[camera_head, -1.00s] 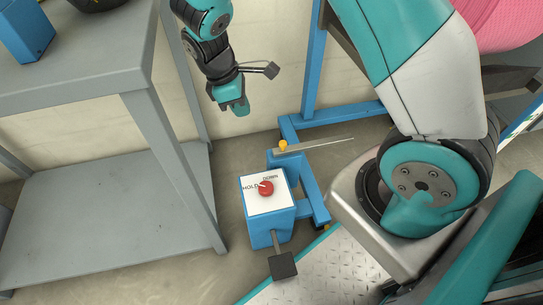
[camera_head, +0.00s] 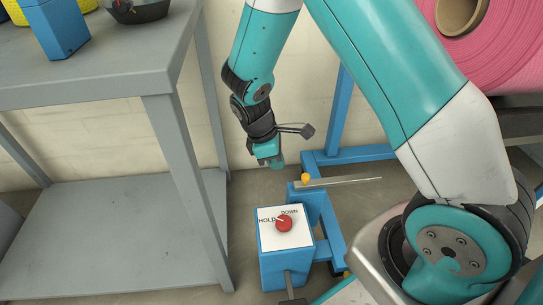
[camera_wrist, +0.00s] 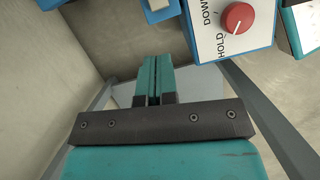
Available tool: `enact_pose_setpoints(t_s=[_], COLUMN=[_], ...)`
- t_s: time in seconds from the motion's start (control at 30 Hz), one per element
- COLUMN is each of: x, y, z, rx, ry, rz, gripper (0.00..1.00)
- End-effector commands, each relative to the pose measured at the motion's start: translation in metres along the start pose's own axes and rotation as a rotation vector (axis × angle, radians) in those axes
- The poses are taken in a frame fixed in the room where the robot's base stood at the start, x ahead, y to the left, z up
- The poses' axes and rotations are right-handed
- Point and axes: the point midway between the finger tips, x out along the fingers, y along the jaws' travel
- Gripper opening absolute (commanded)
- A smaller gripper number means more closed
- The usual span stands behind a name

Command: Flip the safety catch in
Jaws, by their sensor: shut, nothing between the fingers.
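A blue box with a white top plate (camera_head: 268,239) carries a red round knob (camera_head: 284,223) beside the words HOLD and DOWN. The knob's white mark seems to point towards HOLD; the knob also shows at the top right of the wrist view (camera_wrist: 238,18). Behind the box, a yellow knob (camera_head: 305,177) sits at the left end of a thin metal bar (camera_head: 345,181) on the blue frame. I cannot tell for sure which part is the safety catch. My gripper (camera_head: 275,163) hangs shut and empty, pointing down, left of the yellow knob and above the box, touching neither.
A grey table (camera_head: 120,75) with a lower shelf stands on the left, its leg close to the box. The blue frame (camera_head: 365,154) runs behind and right of the box. A large pink roll (camera_head: 500,55) is at the top right. Floor shows between table and frame.

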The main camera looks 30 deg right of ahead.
Motion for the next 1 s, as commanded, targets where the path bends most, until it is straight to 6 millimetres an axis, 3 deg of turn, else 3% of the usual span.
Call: enact_pose_setpoints(t_s=[0.03,0.17,0.3,0.5,1.0], x=[0.018,0.042,0.047,0.051,0.047], y=[0.000,0.000,0.000,0.000,-0.003], z=[-0.002,0.001,0.022,0.035,0.037], rx=[0.001,0.001,0.003,0.001,-0.019], ry=[-0.002,-0.001,0.001,0.001,-0.002], rz=[-0.003,-0.002,0.000,0.001,0.004], gripper=[0.00,0.00,0.00,0.00,0.00])
